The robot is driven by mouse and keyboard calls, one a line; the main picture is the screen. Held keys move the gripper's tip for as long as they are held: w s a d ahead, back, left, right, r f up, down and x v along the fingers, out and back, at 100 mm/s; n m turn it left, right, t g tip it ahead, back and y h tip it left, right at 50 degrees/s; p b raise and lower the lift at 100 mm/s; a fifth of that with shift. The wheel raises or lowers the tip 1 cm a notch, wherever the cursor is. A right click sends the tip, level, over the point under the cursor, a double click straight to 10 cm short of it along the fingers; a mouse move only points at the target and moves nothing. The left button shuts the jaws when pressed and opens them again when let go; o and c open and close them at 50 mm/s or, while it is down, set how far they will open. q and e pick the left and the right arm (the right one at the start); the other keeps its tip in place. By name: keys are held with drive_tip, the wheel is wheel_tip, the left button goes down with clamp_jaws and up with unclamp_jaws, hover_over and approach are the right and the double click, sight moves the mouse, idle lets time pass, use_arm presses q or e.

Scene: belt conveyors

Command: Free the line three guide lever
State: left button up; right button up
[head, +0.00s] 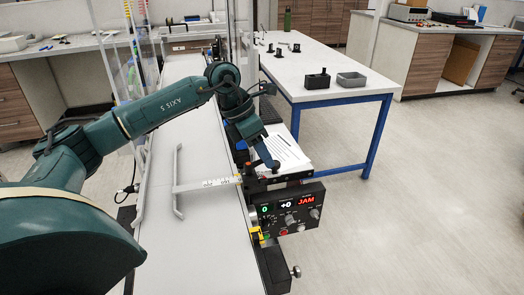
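The control box (287,211) shows a green 0, a white +0 and a red JAM. A pale guide rail (177,181) lies along the belt, with a marked crossbar (208,184) running right toward the box. The guide lever is not clearly made out; small dark and orange parts sit below the fingertips. My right gripper is not in view.
A white sheet with printed lines (283,150) lies beside the belt, behind the control box. A white table with blue legs (322,90) stands beyond, carrying a black bin (317,80) and a grey bin (352,80). The floor at right is clear.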

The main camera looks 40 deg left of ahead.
use_arm(q)
drive_tip(key=shift+r, duration=0.1)
drive_tip(key=b+v, duration=0.1)
drive_tip(key=v, duration=1.2)
drive_tip(key=shift+b, duration=0.3)
